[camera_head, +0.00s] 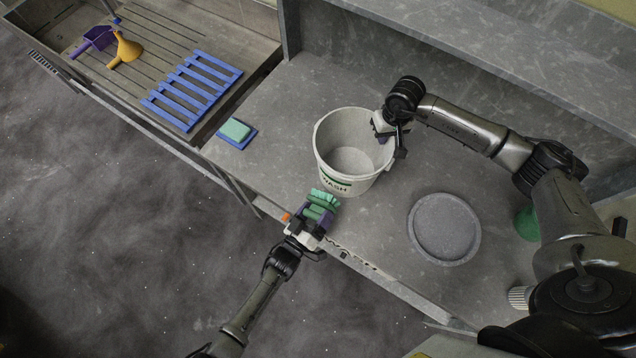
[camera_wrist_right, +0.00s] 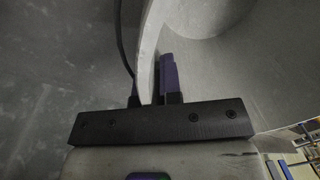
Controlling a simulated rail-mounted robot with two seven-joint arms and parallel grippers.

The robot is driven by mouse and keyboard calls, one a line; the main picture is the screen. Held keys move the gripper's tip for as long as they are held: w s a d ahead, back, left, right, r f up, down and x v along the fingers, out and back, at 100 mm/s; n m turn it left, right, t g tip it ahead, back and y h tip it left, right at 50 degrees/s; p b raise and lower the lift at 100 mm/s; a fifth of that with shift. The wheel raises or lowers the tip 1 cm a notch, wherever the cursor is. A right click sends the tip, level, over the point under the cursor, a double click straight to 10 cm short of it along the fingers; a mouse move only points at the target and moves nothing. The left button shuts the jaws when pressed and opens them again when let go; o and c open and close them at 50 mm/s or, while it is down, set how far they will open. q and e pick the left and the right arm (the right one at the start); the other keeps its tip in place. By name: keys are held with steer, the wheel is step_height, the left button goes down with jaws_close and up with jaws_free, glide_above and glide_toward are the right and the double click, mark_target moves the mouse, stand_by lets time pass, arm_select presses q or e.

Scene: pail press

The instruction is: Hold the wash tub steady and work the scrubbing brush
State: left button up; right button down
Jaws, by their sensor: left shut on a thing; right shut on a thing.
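The white wash tub (camera_head: 341,172), marked WASH, stands upright on the grey counter and looks empty inside. My right gripper (camera_head: 389,137) is shut on its right rim; in the right wrist view the tub wall (camera_wrist_right: 152,35) runs between the fingers (camera_wrist_right: 156,82). The scrubbing brush (camera_head: 324,199) with green bristles is in my left gripper (camera_head: 314,219), which is shut on it at the counter's front edge. The brush is outside the tub, in front of it and a little left. The gripper hides part of the brush.
A round grey lid-like disc (camera_head: 444,228) lies right of the tub. A green sponge on a blue dish (camera_head: 236,133) lies to the left. A blue slatted rack (camera_head: 191,89), yellow funnel (camera_head: 127,48) and purple scoop (camera_head: 96,39) are on the drainboard. A green object (camera_head: 527,223) stands far right.

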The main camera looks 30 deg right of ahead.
steer(key=c, duration=1.2)
jaws_free()
steer(key=shift+r, duration=0.1)
